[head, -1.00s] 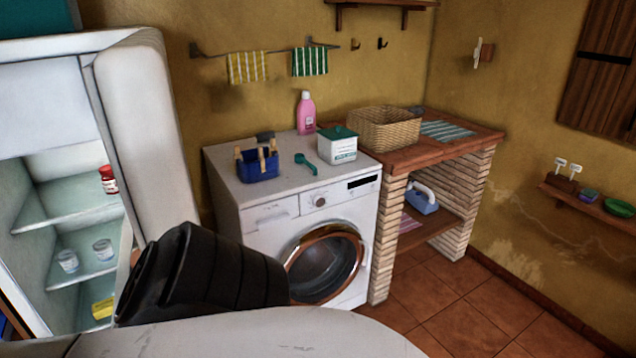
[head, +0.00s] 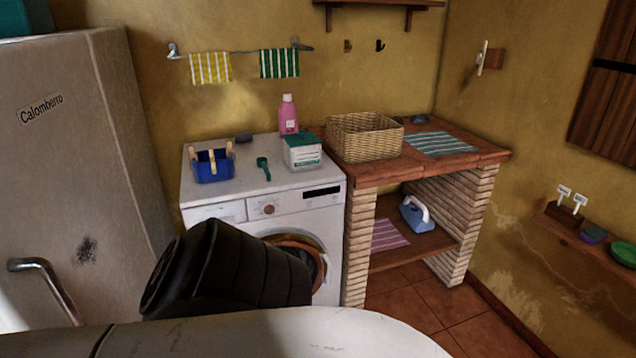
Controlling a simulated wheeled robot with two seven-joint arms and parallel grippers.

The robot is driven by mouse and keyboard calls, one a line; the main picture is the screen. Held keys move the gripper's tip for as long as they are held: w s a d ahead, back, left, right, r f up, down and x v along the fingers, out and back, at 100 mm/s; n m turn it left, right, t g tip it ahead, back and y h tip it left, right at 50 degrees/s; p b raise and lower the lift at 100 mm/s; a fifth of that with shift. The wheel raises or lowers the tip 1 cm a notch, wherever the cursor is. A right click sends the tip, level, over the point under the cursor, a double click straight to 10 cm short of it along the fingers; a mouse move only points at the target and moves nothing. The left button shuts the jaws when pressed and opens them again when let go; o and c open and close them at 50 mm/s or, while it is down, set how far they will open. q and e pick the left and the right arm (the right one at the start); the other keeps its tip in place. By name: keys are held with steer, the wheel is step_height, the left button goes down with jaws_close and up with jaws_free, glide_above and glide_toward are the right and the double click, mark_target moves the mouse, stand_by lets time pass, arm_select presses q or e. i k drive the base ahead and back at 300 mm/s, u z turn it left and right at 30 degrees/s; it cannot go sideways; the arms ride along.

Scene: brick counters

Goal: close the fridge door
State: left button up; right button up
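The fridge (head: 125,130) stands at the left of the head view. Its grey-white door (head: 75,160) faces me, with a "Calomberro" label and a dark smudge. The door covers the front, and none of the shelves inside show. I see no gap at the door's right edge, but the left edge and the bottom are out of view. A metal bar handle (head: 48,287) is at the door's lower left. Neither of my grippers can be made out. A black ribbed part and a white part of my own body fill the bottom of the view.
A washing machine (head: 222,210) stands right of the fridge, with a blue caddy (head: 212,168), a pink bottle (head: 288,117) and a white-green box (head: 302,152) on top. A brick counter (head: 357,240) with a basket (head: 362,138) follows. Tiled floor (head: 400,310) is clear before it.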

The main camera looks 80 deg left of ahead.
mark_target(74, 252)
steer(key=u, duration=3.8)
steer(key=i, duration=0.5)
steer(key=u, duration=0.95)
steer(key=k, duration=1.2)
steer(key=z, duration=0.75)
steer(key=i, duration=0.5)
